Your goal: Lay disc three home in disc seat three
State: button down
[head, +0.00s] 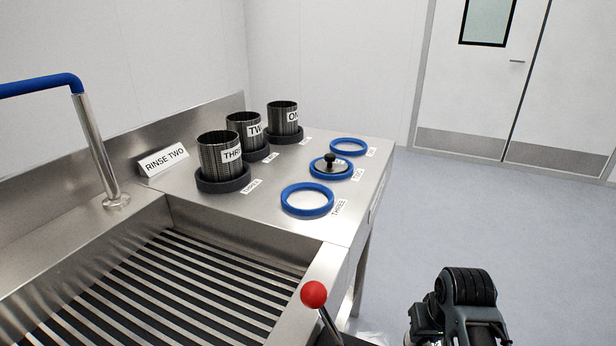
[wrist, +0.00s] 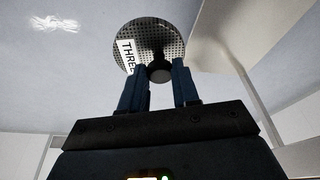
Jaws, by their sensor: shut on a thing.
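My gripper (wrist: 160,76) is shut on the black knob of disc three (wrist: 152,36), a round perforated dark plate with a white label reading THREE. Disc three is held out beyond my fingertips and shows only in the wrist view. Disc seat three (head: 285,204) is a blue ring with a label THREE on the steel table in the head view; it is empty. In the head view, part of my arm shows at the lower right, apart from the table, and my fingertips are not visible there.
Seat two (head: 316,171) holds a disc with a black knob (head: 330,159); seat one (head: 349,142) is empty. Mesh baskets THREE (head: 212,157), TWO (head: 240,130) and ONE (head: 280,115) stand behind in dark rings. A red-knobbed lever (head: 313,294) rises by the slatted basin (head: 170,300). Open floor lies right.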

notch_tip(320, 180, up, 9)
jog(key=w+p, duration=0.1)
jog(key=p, duration=0.4)
jog(key=shift+w+r+p, duration=0.15)
jog(key=shift+w+p, duration=0.15)
jog(key=shift+p, duration=0.05)
